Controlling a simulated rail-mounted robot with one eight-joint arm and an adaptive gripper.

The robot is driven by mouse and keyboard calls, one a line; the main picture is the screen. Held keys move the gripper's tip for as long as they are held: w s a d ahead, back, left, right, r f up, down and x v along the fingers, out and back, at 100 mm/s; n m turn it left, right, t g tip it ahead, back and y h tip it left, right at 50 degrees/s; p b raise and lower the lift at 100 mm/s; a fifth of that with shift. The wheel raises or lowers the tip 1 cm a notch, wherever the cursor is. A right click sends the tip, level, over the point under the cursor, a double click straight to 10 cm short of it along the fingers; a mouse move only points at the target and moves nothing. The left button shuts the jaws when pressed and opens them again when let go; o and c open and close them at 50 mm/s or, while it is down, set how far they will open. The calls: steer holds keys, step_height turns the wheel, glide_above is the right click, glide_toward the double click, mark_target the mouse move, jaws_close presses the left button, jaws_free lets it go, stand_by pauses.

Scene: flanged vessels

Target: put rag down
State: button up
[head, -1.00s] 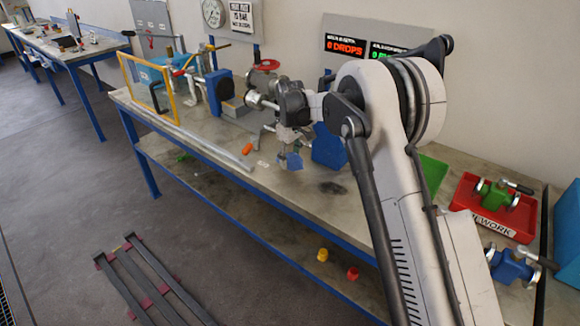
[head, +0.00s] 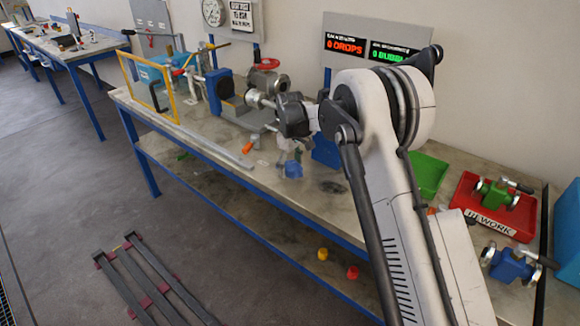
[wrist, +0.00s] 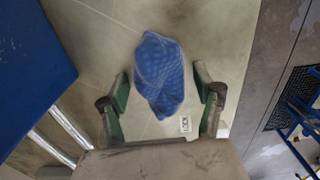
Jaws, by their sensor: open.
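The rag (head: 292,170) is a small blue crumpled cloth below my gripper (head: 289,146), over the bench top (head: 235,168). In the wrist view the rag (wrist: 158,75) shows a checked pattern, slightly blurred. It lies between the lines of my two green-and-grey fingers (wrist: 161,72), with a clear gap on each side. My gripper is open and holds nothing. I cannot tell whether the whole rag touches the bench top.
A blue block (head: 325,146) stands right of the gripper; a blue surface (wrist: 35,70) fills the wrist view's left. A yellow frame (head: 150,90) and a flanged vessel with a red handwheel (head: 264,70) stand behind left. An orange piece (head: 247,147) lies nearby. The bench's front edge is close.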

mark_target(290, 164)
step_height(290, 164, up, 12)
steer(key=s+d+r+m+t, duration=0.2)
steer(key=s+d+r+m, duration=0.1)
steer(key=s+d+r, duration=0.75)
steer(key=s+d+r+m+t, duration=0.25)
steer(key=s+d, duration=0.25)
steer(key=s, duration=0.6)
steer(key=s+d+r+m+t, duration=0.15)
steer(key=s+d+r, duration=0.25)
steer(key=s, duration=0.7)
steer(key=s+d+f+m, duration=0.2)
steer(key=s+f, duration=0.1)
steer(key=s, duration=0.3)
steer(key=s+d+f+m+t, duration=0.1)
steer(key=s+d+f, duration=0.1)
steer(key=s+f, duration=0.2)
steer(key=s, duration=0.3)
steer(key=shift+m, duration=0.4)
steer(key=shift+w+d+r, duration=0.1)
